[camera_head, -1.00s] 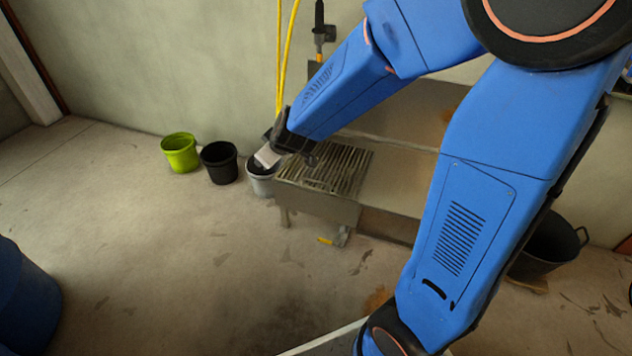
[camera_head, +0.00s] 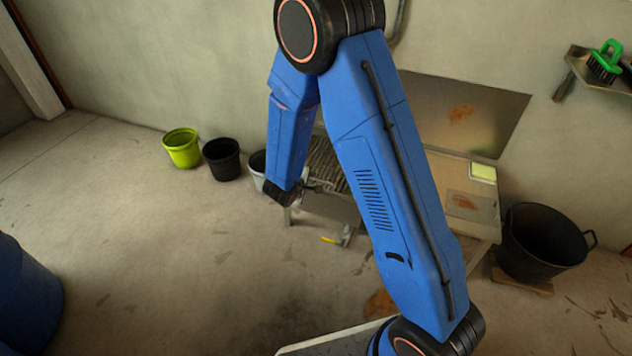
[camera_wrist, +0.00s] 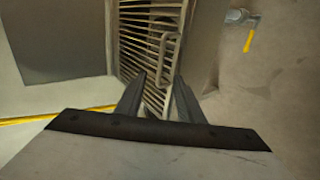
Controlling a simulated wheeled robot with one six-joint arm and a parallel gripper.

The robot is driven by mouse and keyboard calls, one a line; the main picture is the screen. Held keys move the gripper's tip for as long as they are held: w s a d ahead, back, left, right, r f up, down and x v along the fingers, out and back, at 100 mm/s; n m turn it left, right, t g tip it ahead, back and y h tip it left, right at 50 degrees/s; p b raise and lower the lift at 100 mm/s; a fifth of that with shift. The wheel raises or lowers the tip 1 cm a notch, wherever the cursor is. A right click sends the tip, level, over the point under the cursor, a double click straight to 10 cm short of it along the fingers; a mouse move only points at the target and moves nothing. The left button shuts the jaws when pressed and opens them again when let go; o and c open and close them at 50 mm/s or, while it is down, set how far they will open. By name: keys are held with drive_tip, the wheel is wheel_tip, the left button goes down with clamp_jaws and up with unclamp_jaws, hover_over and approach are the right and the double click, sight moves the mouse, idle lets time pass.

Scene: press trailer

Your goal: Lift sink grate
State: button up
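The sink grate (camera_head: 326,162), with metal bars, lies on the sink unit in the head view, partly hidden behind my arm. In the wrist view the grate (camera_wrist: 135,35) has pale parallel bars and a raised loop handle (camera_wrist: 168,48). My gripper (camera_wrist: 160,80) is open. Its two dark fingers are apart and point at the grate, with the loop just beyond the fingertips. No contact with the grate can be made out. In the head view the gripper is mostly hidden by my arm, at the sink's left end.
Green (camera_head: 182,148), black (camera_head: 222,159) and grey (camera_head: 257,170) buckets stand left of the sink. A large black tub (camera_head: 542,243) stands at right. A yellow sponge (camera_head: 483,172) lies on the counter. A yellow hose (camera_wrist: 20,120) crosses the wrist view.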

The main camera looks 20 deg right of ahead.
sight(318, 180)
drive_tip(key=shift+d+x, duration=0.2)
drive_tip(key=shift+x, duration=5.3)
drive_tip(key=shift+s+f, duration=0.1)
drive_tip(key=shift+d, duration=0.15)
clamp_jaws()
